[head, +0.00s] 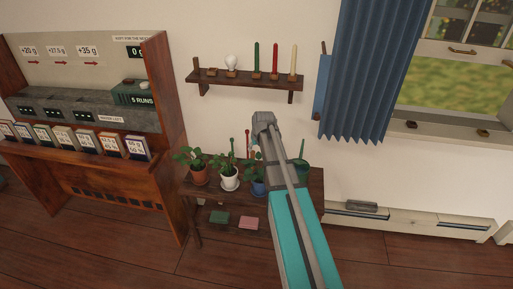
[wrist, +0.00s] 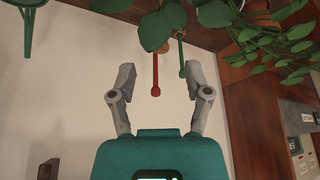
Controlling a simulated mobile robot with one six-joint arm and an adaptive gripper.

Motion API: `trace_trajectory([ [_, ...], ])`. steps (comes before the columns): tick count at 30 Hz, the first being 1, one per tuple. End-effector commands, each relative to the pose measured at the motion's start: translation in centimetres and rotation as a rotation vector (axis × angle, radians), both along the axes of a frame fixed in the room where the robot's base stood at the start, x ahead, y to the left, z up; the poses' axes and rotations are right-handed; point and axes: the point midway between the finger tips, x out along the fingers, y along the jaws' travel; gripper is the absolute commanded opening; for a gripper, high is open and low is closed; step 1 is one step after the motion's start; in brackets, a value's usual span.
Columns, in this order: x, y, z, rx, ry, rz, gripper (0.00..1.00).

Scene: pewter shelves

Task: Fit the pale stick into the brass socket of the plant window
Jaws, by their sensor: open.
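The pale stick (head: 293,60) stands upright at the right end of the wall shelf (head: 245,83). In the head view my gripper (head: 263,118) is below the shelf, above the plant stand, apart from the pale stick. Small brass-brown fittings (head: 411,124) sit on the window sill (head: 440,133); I cannot tell whether one is the brass socket. The wrist view does not show the pale stick.
Potted plants (head: 229,172) crowd the stand below my arm; leaves (wrist: 160,22) and a red stake (wrist: 155,75) show close in the wrist view. A blue curtain (head: 370,70) hangs between shelf and window. A wooden cabinet (head: 90,160) stands at left.

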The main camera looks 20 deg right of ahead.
Motion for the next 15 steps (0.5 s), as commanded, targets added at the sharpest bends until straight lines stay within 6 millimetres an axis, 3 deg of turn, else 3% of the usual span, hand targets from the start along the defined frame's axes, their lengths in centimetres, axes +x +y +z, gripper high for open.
trace_trajectory([
  [8,-0.3,0.4,0.0,0.002,0.004,0.002,0.63],
  [11,-1.3,1.6,-0.1,0.006,0.021,0.007,0.63],
  [15,-4.4,4.9,-0.5,0.016,0.069,0.022,0.63],
])
